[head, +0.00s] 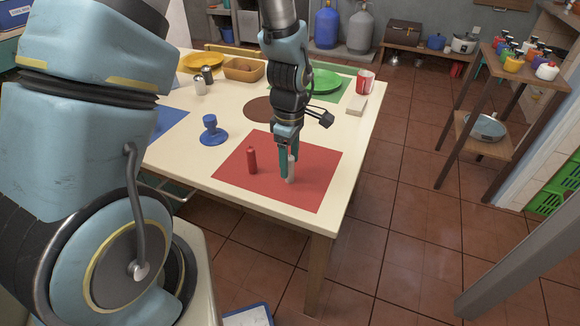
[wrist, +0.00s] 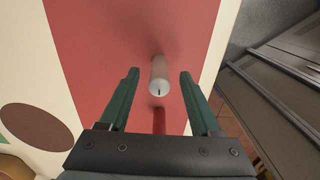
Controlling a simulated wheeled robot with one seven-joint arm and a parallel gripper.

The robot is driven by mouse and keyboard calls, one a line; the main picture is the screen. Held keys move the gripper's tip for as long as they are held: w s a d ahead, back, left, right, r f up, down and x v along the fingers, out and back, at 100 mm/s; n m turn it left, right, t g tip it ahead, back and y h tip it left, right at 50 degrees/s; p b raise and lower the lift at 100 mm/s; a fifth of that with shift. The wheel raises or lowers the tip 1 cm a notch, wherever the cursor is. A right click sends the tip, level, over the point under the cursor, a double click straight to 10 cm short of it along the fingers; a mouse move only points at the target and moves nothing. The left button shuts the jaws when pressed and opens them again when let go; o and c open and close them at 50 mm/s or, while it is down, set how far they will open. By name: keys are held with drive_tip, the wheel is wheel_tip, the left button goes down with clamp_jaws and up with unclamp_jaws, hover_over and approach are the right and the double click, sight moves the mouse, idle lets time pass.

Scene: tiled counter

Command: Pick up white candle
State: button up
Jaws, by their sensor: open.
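The white candle (head: 291,170) stands upright on the red mat (head: 310,192) near the front right of the table. In the wrist view the candle (wrist: 158,78) shows its top and dark wick between my two fingers, a little ahead of the fingertips, with space on both sides. My gripper (head: 288,168) points down at the candle and is open and empty. It also shows in the wrist view (wrist: 160,75). One finger partly overlaps the candle in the head view.
A red candle (head: 252,161) stands left of the white candle on the same mat; it also shows in the wrist view (wrist: 159,120). A blue holder (head: 211,131) stands further left. The table's right edge is near.

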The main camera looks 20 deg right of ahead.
sight(290, 179)
drive_tip(key=shift+f, duration=1.5)
drive_tip(key=shift+c, duration=0.3)
clamp_jaws()
